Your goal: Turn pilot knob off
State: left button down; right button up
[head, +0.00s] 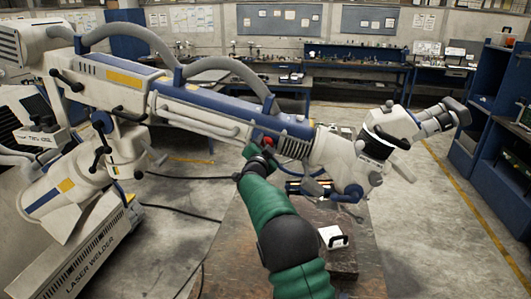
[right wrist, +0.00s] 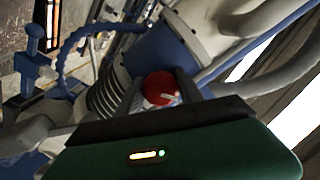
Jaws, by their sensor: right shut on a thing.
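The pilot knob (right wrist: 161,89) is a round red knob with a small white mark, on the side of the welder's blue and white arm. It shows as a small red spot in the head view (head: 268,141), partly hidden by my gripper. My right gripper (head: 262,149) is at the knob, its two dark fingers on either side of it, shut on it in the right wrist view. The laser welder arm (head: 222,112) reaches across the scene to a head with eyepieces (head: 436,119). My left gripper is not in view.
A worktable (head: 235,262) stands below the welder arm, with a dark block and a small white item (head: 333,237) on it. A blue hose (right wrist: 66,55) runs near my gripper. Cables lie on the floor at left. Blue shelving (head: 490,110) stands at right.

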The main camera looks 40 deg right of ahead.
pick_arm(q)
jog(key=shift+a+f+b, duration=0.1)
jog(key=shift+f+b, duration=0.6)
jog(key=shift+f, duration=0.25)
pick_arm(e)
jog(key=shift+s+d+r+m, duration=0.1)
jog(key=shift+d+r+m, duration=0.05)
jog(key=shift+m, duration=0.95)
jog(key=o, duration=1.1)
jog(key=shift+s, duration=0.1)
jog(key=shift+o, duration=1.4)
jog(key=shift+s, duration=0.2)
jog(key=shift+s+r, duration=0.1)
jog(key=shift+s, duration=0.1)
jog(key=shift+w+a+f, duration=0.2)
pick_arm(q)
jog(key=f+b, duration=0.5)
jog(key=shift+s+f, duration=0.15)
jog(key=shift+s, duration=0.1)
pick_arm(e)
jog(key=v, duration=1.6)
jog(key=shift+s+a, duration=0.25)
jog(key=shift+s, duration=0.05)
